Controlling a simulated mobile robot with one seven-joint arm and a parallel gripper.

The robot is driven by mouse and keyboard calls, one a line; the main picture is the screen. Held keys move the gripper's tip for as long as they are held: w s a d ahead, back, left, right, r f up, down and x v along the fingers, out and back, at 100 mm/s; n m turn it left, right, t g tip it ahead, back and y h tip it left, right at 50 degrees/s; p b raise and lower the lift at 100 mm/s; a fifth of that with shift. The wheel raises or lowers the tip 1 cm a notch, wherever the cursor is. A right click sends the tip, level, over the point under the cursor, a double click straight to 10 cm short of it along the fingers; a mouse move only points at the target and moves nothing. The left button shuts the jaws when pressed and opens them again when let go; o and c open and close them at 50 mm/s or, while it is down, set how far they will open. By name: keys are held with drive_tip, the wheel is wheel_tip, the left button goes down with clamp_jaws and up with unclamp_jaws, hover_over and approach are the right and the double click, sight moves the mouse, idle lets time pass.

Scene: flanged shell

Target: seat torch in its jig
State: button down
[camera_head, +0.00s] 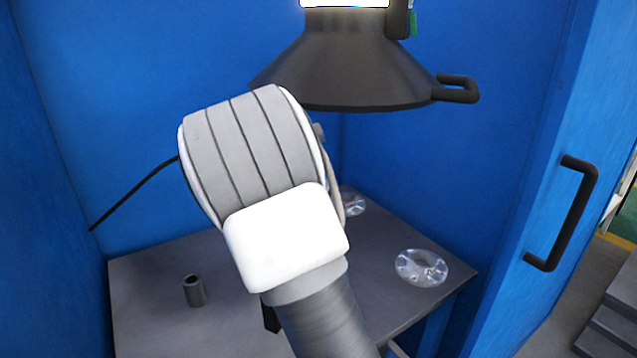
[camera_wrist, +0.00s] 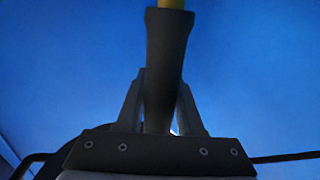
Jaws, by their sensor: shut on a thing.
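In the wrist view my gripper (camera_wrist: 160,95) is shut on the torch (camera_wrist: 166,60), a dark handle-like body with a yellow part at the top edge of the picture. The torch stands between the two grey fingers and reaches up out of view. In the head view my own arm hides the gripper and the torch. A short, dark grey hollow cylinder (camera_head: 194,291) stands upright on the grey table, left of my arm. It may be the jig, but I cannot tell for sure.
A clear flanged ring (camera_head: 421,267) lies on the table (camera_head: 150,265) at right; another clear piece (camera_head: 352,201) is partly hidden behind my arm. A dark hood (camera_head: 345,65) with a handle hangs above. Blue walls enclose the table; a black handle (camera_head: 567,215) is at right.

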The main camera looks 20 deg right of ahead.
drive_tip(key=shift+f+b, duration=0.6)
drive_tip(key=shift+f, duration=0.2)
drive_tip(key=shift+c, duration=2.3)
unclamp_jaws()
drive_tip(key=shift+r, duration=0.1)
drive_tip(key=f+p+v, duration=0.1)
drive_tip(key=v, duration=1.6)
drive_tip(key=shift+s+a+r, duration=0.15)
drive_tip(key=shift+s+r, duration=0.05)
drive_tip(key=shift+r, duration=0.2)
drive_tip(key=shift+w, duration=0.1)
